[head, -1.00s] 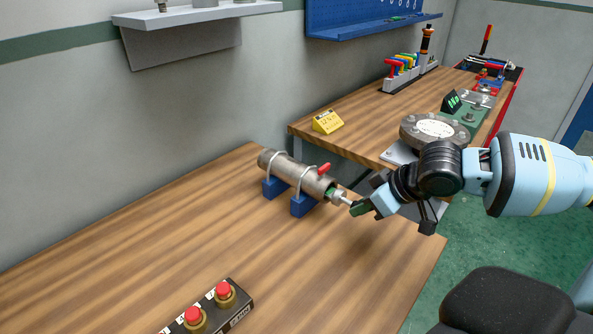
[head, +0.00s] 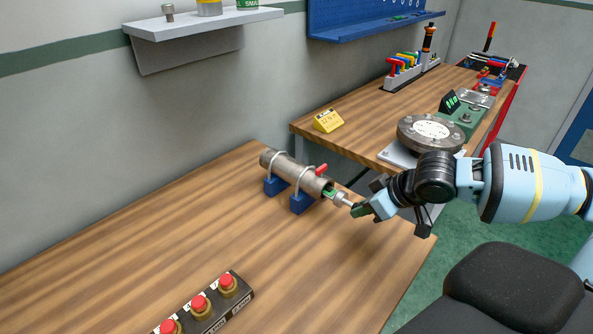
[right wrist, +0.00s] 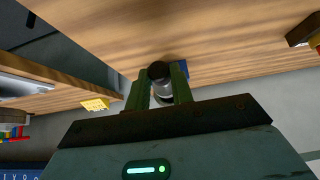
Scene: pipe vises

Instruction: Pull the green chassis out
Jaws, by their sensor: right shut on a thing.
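The green chassis (head: 328,191) shows only as a small green part at the near right mouth of a brown-grey pipe (head: 297,172); the rest is hidden inside. A silver metal end piece (head: 341,199) sticks out of that mouth toward my right gripper (head: 356,208). The right gripper's green fingers are shut on this end piece. In the right wrist view, the silver piece (right wrist: 162,89) sits between the fingers (right wrist: 160,82), with the dark pipe end (right wrist: 158,70) just beyond. My left gripper is not in view.
The pipe lies strapped on two blue blocks (head: 302,203) on a wooden bench (head: 200,215). A red handle (head: 321,169) stands on it. A button box (head: 236,296) is at the front. A second bench holds a round flange (head: 430,132) and a yellow sign (head: 328,121).

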